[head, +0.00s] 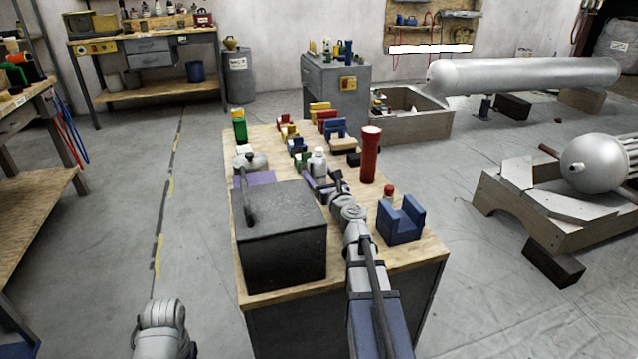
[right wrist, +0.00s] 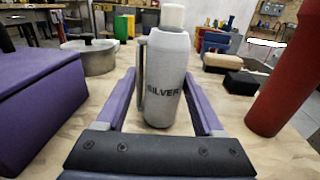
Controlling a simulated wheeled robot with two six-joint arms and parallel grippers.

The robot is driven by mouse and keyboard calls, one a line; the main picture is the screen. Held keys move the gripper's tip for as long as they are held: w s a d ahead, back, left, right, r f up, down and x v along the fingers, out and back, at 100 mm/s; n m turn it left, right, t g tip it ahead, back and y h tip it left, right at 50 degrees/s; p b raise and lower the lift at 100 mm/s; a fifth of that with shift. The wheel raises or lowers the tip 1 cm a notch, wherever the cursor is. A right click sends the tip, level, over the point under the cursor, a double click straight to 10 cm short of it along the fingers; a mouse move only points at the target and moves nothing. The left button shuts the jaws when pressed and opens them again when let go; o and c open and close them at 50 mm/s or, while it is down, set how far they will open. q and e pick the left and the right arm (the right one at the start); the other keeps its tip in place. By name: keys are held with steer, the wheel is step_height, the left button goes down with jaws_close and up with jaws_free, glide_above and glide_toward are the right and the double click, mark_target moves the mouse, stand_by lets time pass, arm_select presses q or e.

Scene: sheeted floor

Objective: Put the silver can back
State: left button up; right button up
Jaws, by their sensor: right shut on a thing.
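The silver can (head: 318,160) is a light grey bottle-like can with a pale cap, over the wooden table. In the right wrist view, the can (right wrist: 166,75) stands upright and shows the word SILVER. My right gripper (head: 316,181) reaches over the table and is shut on the can, with its purple fingers on either side. I cannot tell whether the can's base touches the tabletop. Part of my left arm shows at the bottom left in the head view, but its gripper is out of view.
On the table (head: 415,258), a large dark box (head: 282,240) stands left of my right arm, with a lidded pot (head: 252,161) behind it. A red cylinder (head: 370,158) and a blue notched block (head: 400,222) stand right. Several coloured blocks (head: 325,113) lie at the back.

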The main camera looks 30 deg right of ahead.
steer(key=shift+f, duration=0.2)
steer(key=o, duration=0.8)
steer(key=shift+r, duration=0.15)
